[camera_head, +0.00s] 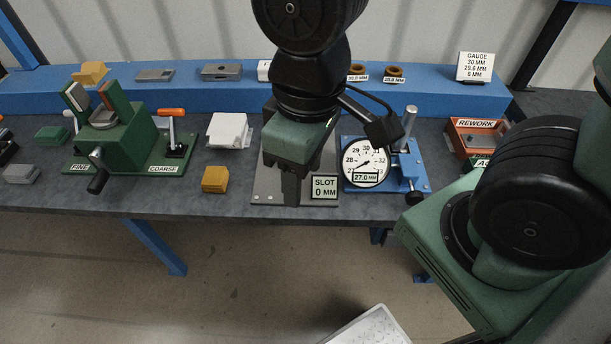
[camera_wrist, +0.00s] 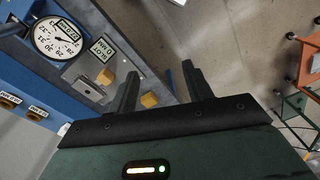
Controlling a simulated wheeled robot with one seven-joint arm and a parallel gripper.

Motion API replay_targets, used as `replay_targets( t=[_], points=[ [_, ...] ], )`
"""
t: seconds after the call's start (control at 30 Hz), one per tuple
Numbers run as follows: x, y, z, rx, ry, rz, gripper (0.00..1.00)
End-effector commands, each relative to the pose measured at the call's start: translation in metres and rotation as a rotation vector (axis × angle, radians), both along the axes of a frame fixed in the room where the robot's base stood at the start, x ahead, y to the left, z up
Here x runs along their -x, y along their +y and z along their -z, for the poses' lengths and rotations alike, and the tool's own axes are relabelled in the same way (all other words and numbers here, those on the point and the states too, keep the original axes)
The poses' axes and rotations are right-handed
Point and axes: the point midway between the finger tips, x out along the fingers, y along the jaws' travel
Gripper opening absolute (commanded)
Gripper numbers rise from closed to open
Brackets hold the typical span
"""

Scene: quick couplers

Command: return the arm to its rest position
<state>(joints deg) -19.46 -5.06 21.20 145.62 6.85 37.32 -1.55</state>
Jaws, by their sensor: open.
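My gripper (camera_head: 291,192) hangs over the front edge of the bench in the head view, in front of the grey plate with the "SLOT 0 MM" sign (camera_head: 325,187). In the wrist view my gripper (camera_wrist: 159,78) has its two dark fingers apart with nothing held between them. The floor and the bench edge show beyond the fingers. My arm comes down from the top middle of the head view and hides part of the slot plate and the blue shelf.
A dial gauge (camera_head: 365,163) on a blue stand is right of my gripper. A rework tray (camera_head: 476,137) is at the right. Floor in front is mostly clear.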

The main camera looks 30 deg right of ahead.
Motion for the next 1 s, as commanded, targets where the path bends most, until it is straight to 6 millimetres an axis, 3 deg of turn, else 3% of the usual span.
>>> replay_targets(
  t=[0.13,0.47,0.7,1.0],
  points=[
    [0.017,0.007,-0.001,-0.002,-0.001,-0.035,0.5],
    [0.018,0.007,0.0,-0.001,0.0,-0.035,0.5],
    [0.017,0.006,0.037,0.0,0.0,-0.034,0.5],
    [0.017,0.006,0.034,0.0,0.0,-0.034,0.5]
  ],
)
